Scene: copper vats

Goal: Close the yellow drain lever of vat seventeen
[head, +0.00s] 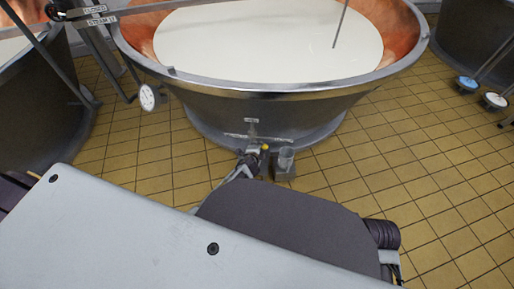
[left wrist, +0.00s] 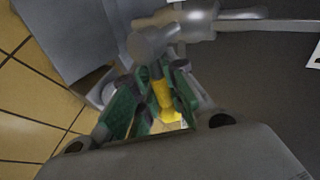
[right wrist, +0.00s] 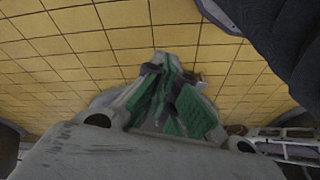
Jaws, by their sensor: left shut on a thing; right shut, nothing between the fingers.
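The copper-lined vat (head: 270,90) stands in front of me, filled with white liquid. Its number is not readable. The yellow drain lever (head: 265,147) shows as a small yellow spot at the drain fitting low on its front. In the left wrist view the yellow lever (left wrist: 163,98) lies between the green-padded fingers of my left gripper (left wrist: 155,90), which is shut on it. The left gripper also shows in the head view (head: 247,165), at the drain. My right gripper (right wrist: 168,85) is shut and empty above the tiled floor, away from the lever.
A metal cup-like part (head: 285,160) stands just right of the drain. Other vats stand left and right. Brushes (head: 467,84) are at the far right. The tiled floor (head: 400,165) is clear right of the drain.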

